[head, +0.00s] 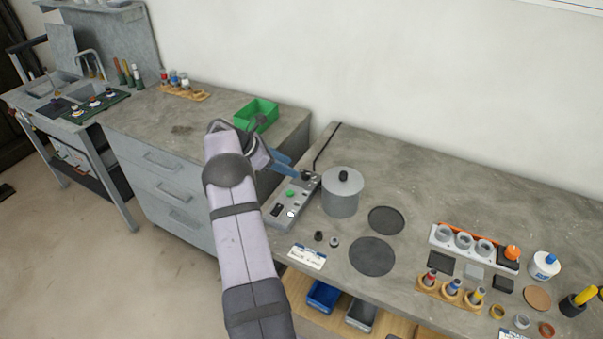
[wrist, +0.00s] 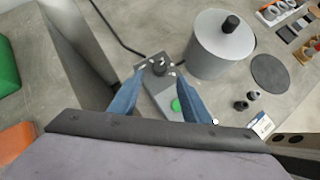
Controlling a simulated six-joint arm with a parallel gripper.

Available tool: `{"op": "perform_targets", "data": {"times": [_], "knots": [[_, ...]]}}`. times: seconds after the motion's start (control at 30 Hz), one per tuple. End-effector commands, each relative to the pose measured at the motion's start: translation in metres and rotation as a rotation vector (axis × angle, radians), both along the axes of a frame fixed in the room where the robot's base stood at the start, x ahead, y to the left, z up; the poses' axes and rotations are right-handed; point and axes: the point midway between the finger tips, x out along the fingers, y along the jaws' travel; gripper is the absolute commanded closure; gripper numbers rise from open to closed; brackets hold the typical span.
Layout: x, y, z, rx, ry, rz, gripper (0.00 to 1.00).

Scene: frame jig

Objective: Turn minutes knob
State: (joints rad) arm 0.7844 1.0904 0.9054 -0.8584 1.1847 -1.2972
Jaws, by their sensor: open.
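A grey control box (head: 282,213) lies on the worktop, with a dark knob at its far end and a green button (head: 291,192) near its middle. In the wrist view the dark knob (wrist: 159,67) and the green button (wrist: 176,105) show on top of the box. No label is readable, so I cannot tell if this is the minutes knob. My gripper (head: 297,172) is open, with blue fingers at the far end of the box. In the wrist view the gripper (wrist: 158,76) has one fingertip on each side of the knob; contact cannot be told.
A grey lidded pot (head: 341,197) stands close to the right of the box. A black cable (head: 325,148) runs behind it. Two small dark parts (head: 327,239) lie in front of the pot. A green bin (head: 257,115) stands on the cabinet at left. Dark round discs (head: 373,256) lie to the right.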

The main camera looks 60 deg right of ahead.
Motion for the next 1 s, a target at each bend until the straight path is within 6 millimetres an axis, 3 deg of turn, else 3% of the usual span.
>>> {"op": "perform_targets", "data": {"times": [0.37, 1.0], "knots": [[-0.003, -0.003, -0.004, 0.023, 0.03, 0.033, 0.57], [-0.031, -0.04, -0.05, 0.022, 0.027, 0.033, 0.57]]}}
